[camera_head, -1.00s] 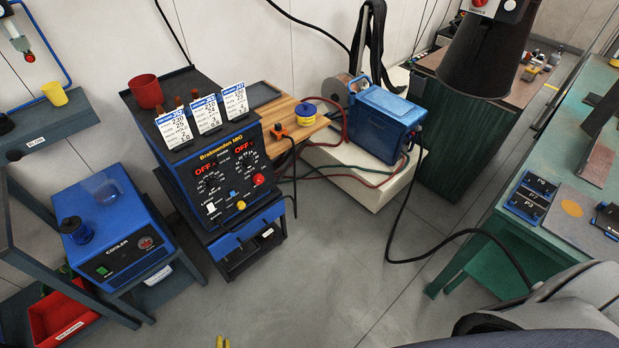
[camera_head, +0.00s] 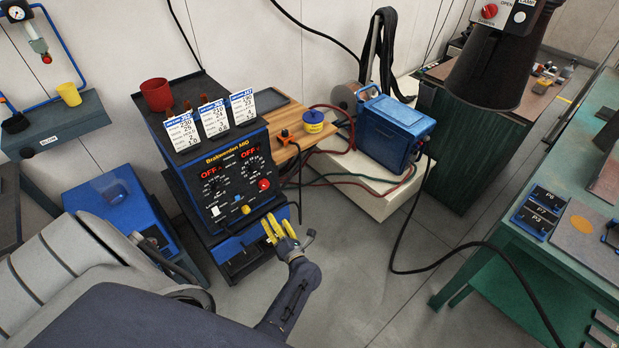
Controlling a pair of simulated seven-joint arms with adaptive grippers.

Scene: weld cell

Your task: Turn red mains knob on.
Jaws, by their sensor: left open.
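The red mains knob (camera_head: 264,185) sits at the right of the front panel of the blue-and-black Brakweeden MIG welder (camera_head: 225,180). Both of the welder's red displays (camera_head: 250,152) read OFF. My left gripper (camera_head: 271,228) has yellow fingers, which are open and empty. In the picture it is just below the knob, in front of the welder's lower blue edge, and apart from the knob. My right gripper is not in view.
A white switch (camera_head: 215,211) and a yellow knob (camera_head: 246,210) are also on the panel. Cards and a red cup (camera_head: 157,94) stand on top. Cables run right to a blue box (camera_head: 395,133).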

